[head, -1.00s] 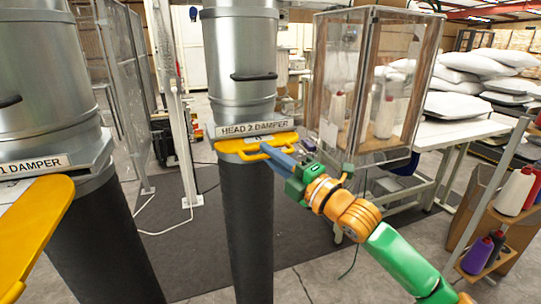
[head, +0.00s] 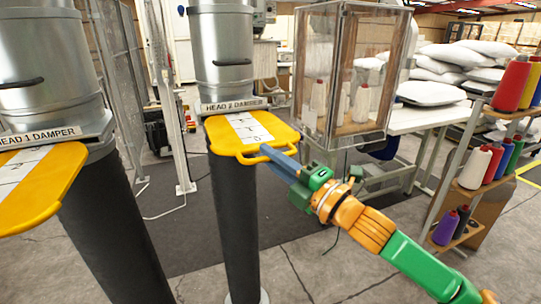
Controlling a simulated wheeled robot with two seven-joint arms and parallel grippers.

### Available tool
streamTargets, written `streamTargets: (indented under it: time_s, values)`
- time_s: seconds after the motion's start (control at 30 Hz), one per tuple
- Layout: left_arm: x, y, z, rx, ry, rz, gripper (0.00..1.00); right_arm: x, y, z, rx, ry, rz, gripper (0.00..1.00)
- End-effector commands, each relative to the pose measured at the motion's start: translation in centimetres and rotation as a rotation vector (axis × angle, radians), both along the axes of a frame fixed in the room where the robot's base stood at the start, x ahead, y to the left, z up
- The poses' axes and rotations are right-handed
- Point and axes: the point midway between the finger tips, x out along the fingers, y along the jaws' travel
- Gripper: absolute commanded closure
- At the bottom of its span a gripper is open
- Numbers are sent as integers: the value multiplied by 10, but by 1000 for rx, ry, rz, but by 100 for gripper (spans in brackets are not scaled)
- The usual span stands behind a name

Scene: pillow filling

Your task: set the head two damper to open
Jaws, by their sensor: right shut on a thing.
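The head 2 damper is a yellow slide plate (head: 222,134) with a white marked scale strip. It sticks out toward me from the pipe below the label "HEAD 2 DAMPER" (head: 232,105). My right gripper (head: 266,152) is shut on the plate's front handle bar. Its arm reaches in from the lower right. My left gripper is not in view.
The yellow head 1 damper plate (head: 40,188) also sticks out, at the left. A clear-walled cabinet (head: 352,75) stands behind my right gripper. A rack of thread cones (head: 478,165) is at the right, near my right arm. Grey floor is open below.

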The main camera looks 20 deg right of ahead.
Motion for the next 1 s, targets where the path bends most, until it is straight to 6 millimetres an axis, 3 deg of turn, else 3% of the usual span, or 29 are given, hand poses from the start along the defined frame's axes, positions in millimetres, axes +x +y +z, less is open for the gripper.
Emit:
streamTargets:
  time_s: [0.43, 0.47, 0.57, 0.87, 1.0]
  values:
    - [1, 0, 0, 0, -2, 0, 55, -1, 1, -1, 0, 2, 2, 100]
    - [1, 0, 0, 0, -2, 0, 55, -1, 1, -1, -1, 2, 3, 83]
    - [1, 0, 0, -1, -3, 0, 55, -1, 1, -1, 0, 2, 2, 56]
    - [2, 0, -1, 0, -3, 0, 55, -1, 0, -1, -1, -1, 1, 55]
    - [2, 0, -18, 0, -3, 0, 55, -17, -8, -11, -5, -1, -2, 55]
